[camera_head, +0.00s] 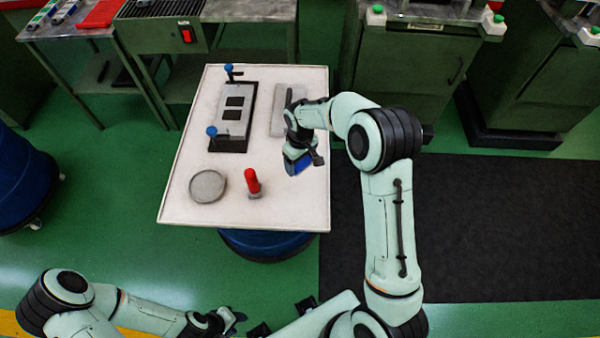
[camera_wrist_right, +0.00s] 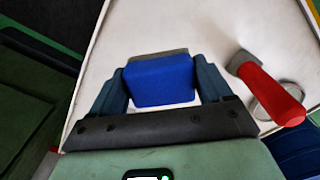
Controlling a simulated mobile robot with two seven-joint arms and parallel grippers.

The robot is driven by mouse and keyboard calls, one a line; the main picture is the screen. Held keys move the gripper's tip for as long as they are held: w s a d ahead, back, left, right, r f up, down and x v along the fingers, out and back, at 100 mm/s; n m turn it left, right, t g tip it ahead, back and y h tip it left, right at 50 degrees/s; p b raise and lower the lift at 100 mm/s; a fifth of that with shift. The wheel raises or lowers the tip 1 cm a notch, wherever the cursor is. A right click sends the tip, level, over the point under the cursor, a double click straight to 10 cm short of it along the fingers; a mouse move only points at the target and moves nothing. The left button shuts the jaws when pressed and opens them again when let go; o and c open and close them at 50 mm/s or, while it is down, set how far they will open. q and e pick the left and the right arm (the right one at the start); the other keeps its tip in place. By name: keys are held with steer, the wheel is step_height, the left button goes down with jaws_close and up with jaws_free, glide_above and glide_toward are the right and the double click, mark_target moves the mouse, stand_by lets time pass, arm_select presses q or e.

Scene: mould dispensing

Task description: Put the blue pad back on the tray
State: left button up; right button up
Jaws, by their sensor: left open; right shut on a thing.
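The blue pad (camera_head: 298,166) is in my right gripper (camera_head: 302,162), over the right part of the white tray (camera_head: 290,212). In the right wrist view the blue pad (camera_wrist_right: 161,82) sits between both fingers of the right gripper (camera_wrist_right: 162,85), with the pale tray (camera_wrist_right: 205,35) behind it. I cannot tell whether the pad touches the tray. My left gripper (camera_head: 228,320) is open and empty at the bottom of the head view, well away from the tray.
A red-handled tool (camera_head: 252,183) and a round grey dish (camera_head: 208,186) are on the tray's near part. A grey mould with blue knobs (camera_head: 233,113) is at the left, and a grey block (camera_head: 283,122) is partly behind my right arm. Green machines stand behind.

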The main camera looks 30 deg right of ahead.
mark_target(300, 178)
steer(key=shift+f, duration=3.6)
steer(key=shift+f, duration=0.1)
steer(key=o, duration=0.9)
steer(key=shift+o, duration=0.2)
step_height(300, 178, up, 12)
steer(key=shift+r, duration=0.15)
